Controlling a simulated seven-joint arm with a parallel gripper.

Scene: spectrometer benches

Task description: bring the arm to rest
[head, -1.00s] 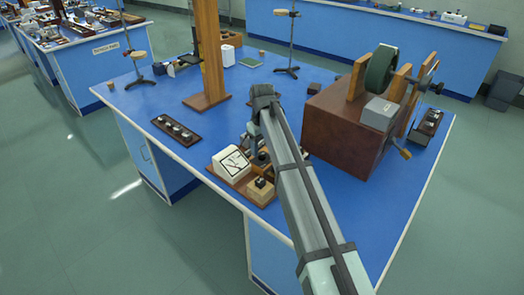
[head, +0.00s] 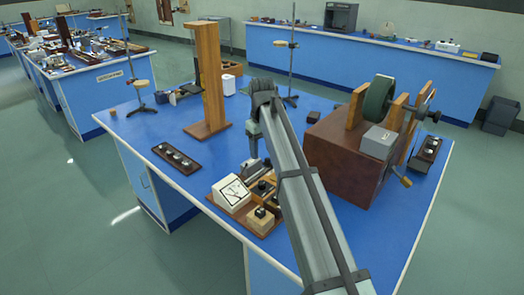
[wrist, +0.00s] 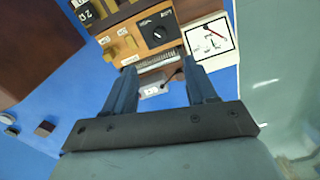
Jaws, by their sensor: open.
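In the wrist view my gripper (wrist: 161,72) has its two blue-grey fingers spread apart with nothing held between them. It points down over an instrument board with a white meter (wrist: 209,40), a black dial box (wrist: 156,30) and brass parts. In the head view my arm reaches over the blue bench (head: 135,128) from the front. Its wrist end hangs above the bench behind the meter (head: 231,191), and the fingertips are hidden or too small to make out there.
A brown box with a green wheel (head: 380,75) stands close to the right of my arm. A tall wooden post (head: 210,80) and a thin stand (head: 291,55) rise behind. A dark strip with knobs (head: 176,157) lies left.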

